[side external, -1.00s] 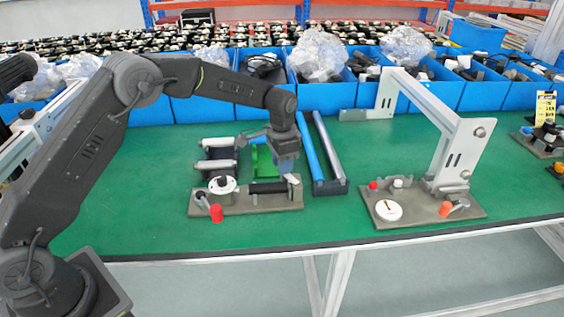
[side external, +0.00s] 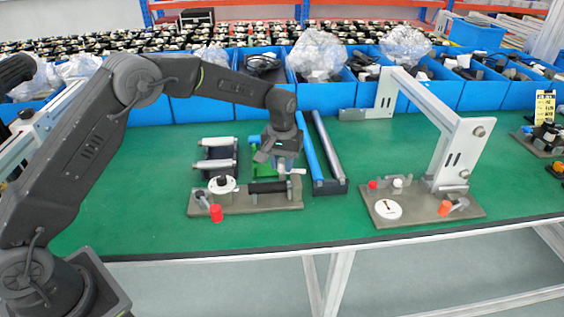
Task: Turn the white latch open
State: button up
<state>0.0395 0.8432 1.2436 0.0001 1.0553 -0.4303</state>
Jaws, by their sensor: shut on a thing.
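The left fixture board (side external: 240,207) is a grey-brown plate on the green table. A small white latch (side external: 297,171) shows at its back right corner, partly hidden by my gripper (side external: 284,164). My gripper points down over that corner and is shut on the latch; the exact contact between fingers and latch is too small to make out. The board also carries a white round dial (side external: 221,185), a red knob (side external: 216,213) at the front and a black cylinder (side external: 267,187) lying just in front of my gripper.
A blue and a grey bar lie in a dark holder (side external: 330,188) close right of the board. Grey rollers (side external: 216,153) and a green part (side external: 264,142) lie behind it. A second board (side external: 420,213) with a tall white bracket (side external: 440,130) stands right. Blue bins (side external: 328,95) line the back.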

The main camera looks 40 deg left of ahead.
jog(key=shift+r+n, duration=0.1)
jog(key=shift+n, duration=0.9)
jog(key=o, duration=0.9)
notch_tip(320, 180, up, 14)
jog(key=shift+f, duration=0.1)
